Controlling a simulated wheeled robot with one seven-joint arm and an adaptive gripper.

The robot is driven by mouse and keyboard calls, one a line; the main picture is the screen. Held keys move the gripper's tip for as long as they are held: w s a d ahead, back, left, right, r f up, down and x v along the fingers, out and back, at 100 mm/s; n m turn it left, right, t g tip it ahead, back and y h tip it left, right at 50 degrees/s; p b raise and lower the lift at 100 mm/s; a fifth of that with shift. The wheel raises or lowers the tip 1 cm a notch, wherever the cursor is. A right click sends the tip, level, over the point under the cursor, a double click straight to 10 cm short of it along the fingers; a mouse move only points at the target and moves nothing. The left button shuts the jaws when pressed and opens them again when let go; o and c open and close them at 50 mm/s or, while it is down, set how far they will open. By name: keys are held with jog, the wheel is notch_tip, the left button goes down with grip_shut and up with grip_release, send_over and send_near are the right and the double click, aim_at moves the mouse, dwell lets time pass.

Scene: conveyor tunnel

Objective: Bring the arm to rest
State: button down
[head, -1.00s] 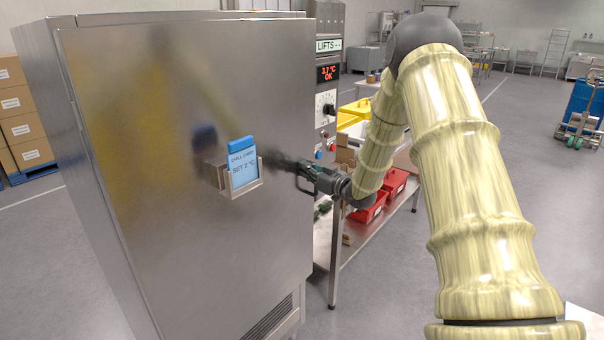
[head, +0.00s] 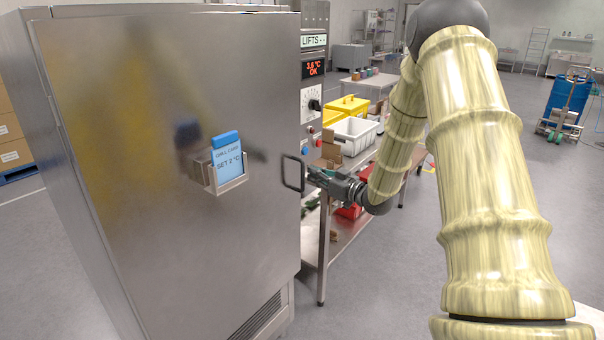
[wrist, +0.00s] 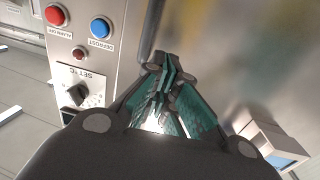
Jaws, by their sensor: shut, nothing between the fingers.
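My gripper (head: 316,178) is at the end of my outstretched arm, just right of the steel cabinet door's handle (head: 291,174). In the wrist view the fingers of my gripper (wrist: 165,75) are closed together and hold nothing. The dark handle bar (wrist: 152,30) rises close beside the fingertips there; whether they touch it I cannot tell. The steel cabinet door (head: 130,120) looks shut.
A control panel (head: 312,110) with a dial and buttons is on the cabinet's right. Its red button (wrist: 57,15) and blue button (wrist: 100,27) are near my fingers. A steel table carries a white bin (head: 352,134) and yellow bin (head: 346,106). Open floor lies beyond.

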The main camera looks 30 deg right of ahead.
jog(key=v, duration=0.4)
jog(key=shift+s+d+b, duration=0.2)
jog(key=shift+d+b, duration=0.05)
jog(key=shift+b, duration=0.1)
jog(key=shift+s+d+r, duration=0.1)
jog(key=shift+s, duration=0.05)
jog(key=s+a+f+m+g+h, duration=0.1)
jog(key=s+a+f+g, duration=0.25)
jog(key=a+f, duration=0.45)
jog(key=s+a+f+m+g+h, duration=0.15)
jog(key=s+a+f, duration=0.3)
jog(key=f, duration=0.85)
jog(key=s+a+f+m+g+h, duration=0.1)
jog(key=s+a+f+g, duration=0.2)
jog(key=a+f, duration=0.55)
jog(key=s+a+f+g, duration=0.3)
jog(key=s+a+f, duration=0.1)
jog(key=s, duration=0.7)
jog(key=s+a+f+g, duration=0.3)
jog(key=s+f, duration=0.3)
jog(key=s, duration=0.5)
jog(key=s+a+f+g, duration=0.3)
jog(key=s+a+f, duration=0.2)
jog(key=s, duration=0.6)
jog(key=shift+a+f+h, duration=0.25)
jog(key=shift+f+h, duration=0.15)
jog(key=shift+h, duration=0.05)
